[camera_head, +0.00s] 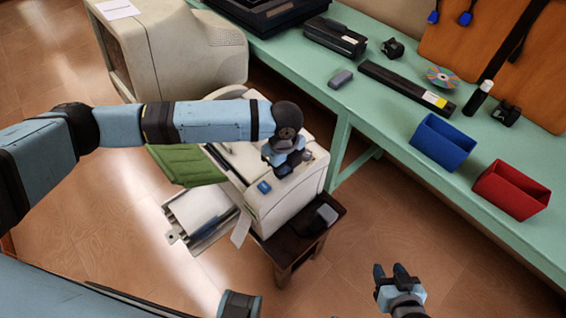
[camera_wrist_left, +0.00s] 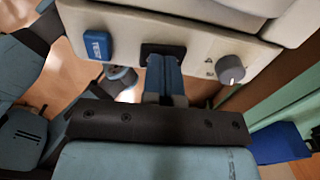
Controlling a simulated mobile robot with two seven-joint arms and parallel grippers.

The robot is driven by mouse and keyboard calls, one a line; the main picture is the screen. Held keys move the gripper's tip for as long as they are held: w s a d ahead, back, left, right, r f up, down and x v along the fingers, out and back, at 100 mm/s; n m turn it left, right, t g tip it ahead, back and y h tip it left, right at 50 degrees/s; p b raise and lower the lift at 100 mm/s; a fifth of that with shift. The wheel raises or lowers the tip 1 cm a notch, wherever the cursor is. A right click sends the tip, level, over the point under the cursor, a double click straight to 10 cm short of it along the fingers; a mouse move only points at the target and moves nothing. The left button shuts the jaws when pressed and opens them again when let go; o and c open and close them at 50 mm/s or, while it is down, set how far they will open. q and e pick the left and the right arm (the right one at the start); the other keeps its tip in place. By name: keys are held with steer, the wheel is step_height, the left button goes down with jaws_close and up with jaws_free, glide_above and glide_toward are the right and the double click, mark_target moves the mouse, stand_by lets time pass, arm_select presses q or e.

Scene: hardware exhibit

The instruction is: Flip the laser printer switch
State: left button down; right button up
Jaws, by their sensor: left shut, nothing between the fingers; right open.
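The beige laser printer (camera_head: 290,205) stands on a small dark stool, with a green flap and an open paper tray on its left side. My left gripper (camera_head: 283,170) is over its control panel, which shows close up in the left wrist view (camera_wrist_left: 210,42). The panel carries a blue button (camera_wrist_left: 98,45), a dark recess (camera_wrist_left: 162,48) and a grey round knob (camera_wrist_left: 230,70). My left fingers (camera_wrist_left: 164,70) are shut and empty, at the dark recess, and hide most of it; I cannot tell if they touch. My right gripper (camera_head: 393,272) is open and empty, away from the printer.
A green table (camera_head: 375,135) runs along the right, holding a blue bin (camera_head: 442,142), a red bin (camera_head: 510,190), a disc (camera_head: 442,77) and dark devices. An old beige monitor (camera_head: 175,45) stands behind my left arm. The wooden floor near my right gripper is clear.

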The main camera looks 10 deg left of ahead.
arm_select(q)
steer(key=r+p, duration=0.4)
steer(key=shift+w+d+r, duration=0.2)
steer(key=shift+w+r, duration=0.1)
step_height(320, 180, up, 9)
steer(key=w+d, duration=0.1)
steer(key=shift+w+b, duration=0.35)
steer(key=shift+b, duration=0.1)
